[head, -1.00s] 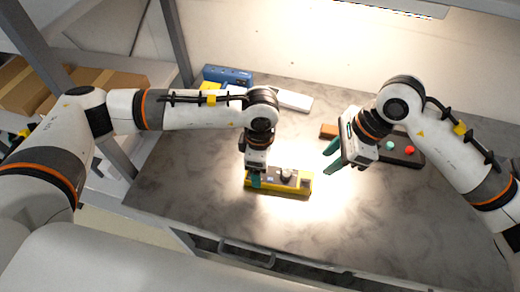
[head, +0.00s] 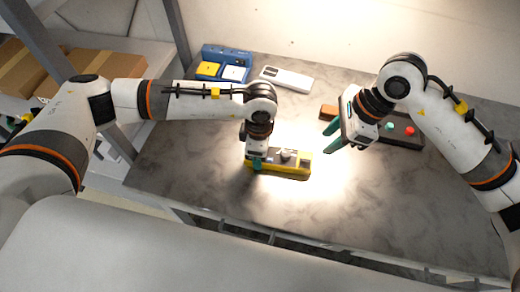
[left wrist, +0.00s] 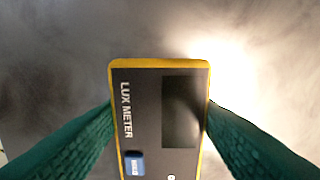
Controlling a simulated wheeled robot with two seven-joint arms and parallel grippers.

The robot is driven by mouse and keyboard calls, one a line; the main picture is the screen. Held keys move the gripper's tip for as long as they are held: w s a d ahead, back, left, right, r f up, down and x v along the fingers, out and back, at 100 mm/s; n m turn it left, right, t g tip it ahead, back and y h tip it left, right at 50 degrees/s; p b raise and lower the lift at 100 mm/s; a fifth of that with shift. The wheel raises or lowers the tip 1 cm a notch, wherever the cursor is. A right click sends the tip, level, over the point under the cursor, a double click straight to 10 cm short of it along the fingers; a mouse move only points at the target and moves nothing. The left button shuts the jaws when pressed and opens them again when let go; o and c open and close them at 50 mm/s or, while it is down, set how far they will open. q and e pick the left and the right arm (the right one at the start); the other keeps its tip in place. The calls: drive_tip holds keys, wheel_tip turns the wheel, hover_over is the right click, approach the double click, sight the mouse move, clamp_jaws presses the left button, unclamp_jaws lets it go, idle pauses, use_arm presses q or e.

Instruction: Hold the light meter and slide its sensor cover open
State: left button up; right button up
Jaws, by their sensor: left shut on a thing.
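The light meter (head: 296,170) is a yellow-edged box with a dark face, near the middle of the table. A pale round part stands on its face in the head view. In the left wrist view, the meter (left wrist: 140,77) shows "LUX METER", a dark window and a blue button. My left gripper (head: 257,165) is shut on its left part, with green fingers along both long sides. I cannot tell whether the meter touches the table. My right gripper (head: 328,140) is open and empty, to the right of and above the meter in the picture.
A blue holder (head: 236,54) with yellow and white blocks and a white device (head: 286,78) are at the back. A dark box (head: 400,143) with green and red buttons and a brown block (head: 328,112) lie near my right gripper. The table's front (head: 340,223) is clear.

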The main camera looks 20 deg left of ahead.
drive_tip(key=c, duration=0.6)
drive_tip(key=s+a+f, duration=0.1)
drive_tip(key=s+a+n+y, duration=0.1)
drive_tip(key=a, duration=0.1)
drive_tip(key=s+a+f+y, duration=0.1)
drive_tip(key=s+a, duration=0.1)
drive_tip(key=shift+f+n+g, duration=0.3)
drive_tip(key=shift+n, duration=0.1)
clamp_jaws()
drive_tip(key=s+a+r+m+t+y, duration=0.1)
drive_tip(key=s+a+r+t+y, duration=0.15)
drive_tip(key=s+a+y, duration=0.4)
drive_tip(key=s+a+r+m+t+y, duration=0.2)
drive_tip(key=s+a+r+y, duration=0.1)
drive_tip(key=s+a+y, duration=0.3)
drive_tip(key=d+f+m+t+h, duration=0.4)
drive_tip(key=d+m+t+h, duration=0.1)
drive_tip(key=d+m+h, duration=0.2)
drive_tip(key=s+d+f+m+t+h, duration=0.1)
drive_tip(key=d+f+m+t+h, duration=0.4)
drive_tip(key=m+h, duration=0.5)
drive_tip(key=d+t, duration=0.1)
drive_tip(key=d, duration=0.1)
drive_tip(key=shift+s+d+f+m, duration=0.2)
drive_tip(key=shift+d+f+m, duration=0.1)
